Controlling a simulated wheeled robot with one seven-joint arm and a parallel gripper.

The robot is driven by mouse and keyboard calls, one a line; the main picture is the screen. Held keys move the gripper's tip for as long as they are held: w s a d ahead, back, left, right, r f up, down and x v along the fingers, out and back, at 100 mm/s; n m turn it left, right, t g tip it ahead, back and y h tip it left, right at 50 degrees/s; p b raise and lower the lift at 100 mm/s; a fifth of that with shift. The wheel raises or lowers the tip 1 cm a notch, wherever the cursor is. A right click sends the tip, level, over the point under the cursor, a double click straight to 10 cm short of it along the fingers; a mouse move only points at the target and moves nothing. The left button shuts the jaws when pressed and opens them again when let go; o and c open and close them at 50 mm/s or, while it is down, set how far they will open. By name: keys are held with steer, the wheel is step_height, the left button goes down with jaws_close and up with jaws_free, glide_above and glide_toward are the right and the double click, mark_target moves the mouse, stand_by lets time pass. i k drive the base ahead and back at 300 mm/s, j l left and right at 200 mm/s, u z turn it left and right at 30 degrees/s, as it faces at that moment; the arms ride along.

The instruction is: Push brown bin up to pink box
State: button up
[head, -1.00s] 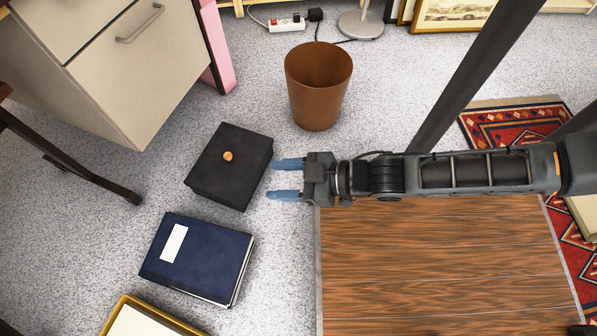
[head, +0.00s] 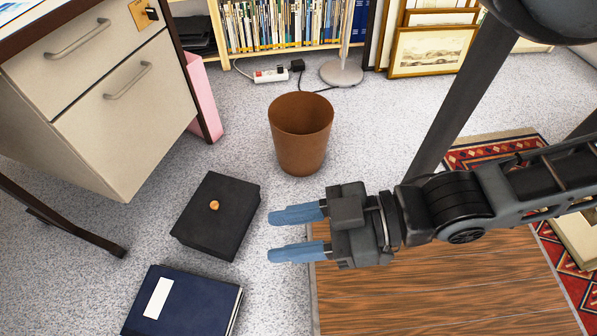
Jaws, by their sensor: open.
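The brown bin (head: 300,138) stands upright on the speckled carpet, above and left of my gripper in the head view. The pink box (head: 203,101) stands behind the beige drawer cabinet at the left, partly hidden by the cabinet and a dark desk leg. My gripper (head: 297,234) is open and empty, its two blue fingers pointing left. It is nearer to me than the bin and apart from it, with the black box just left of its fingertips.
A black box (head: 217,216) with an orange knob-like thing on top and a dark blue binder (head: 184,303) lie on the floor. A power strip (head: 270,75), lamp base (head: 341,73) and bookshelf are behind the bin. Bare carpet lies between bin and pink box.

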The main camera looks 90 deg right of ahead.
mark_target(300, 122)
steer(key=k+j+z, duration=0.1)
steer(key=z, duration=0.25)
steer(key=k+z, duration=0.3)
steer(key=z, duration=1.1)
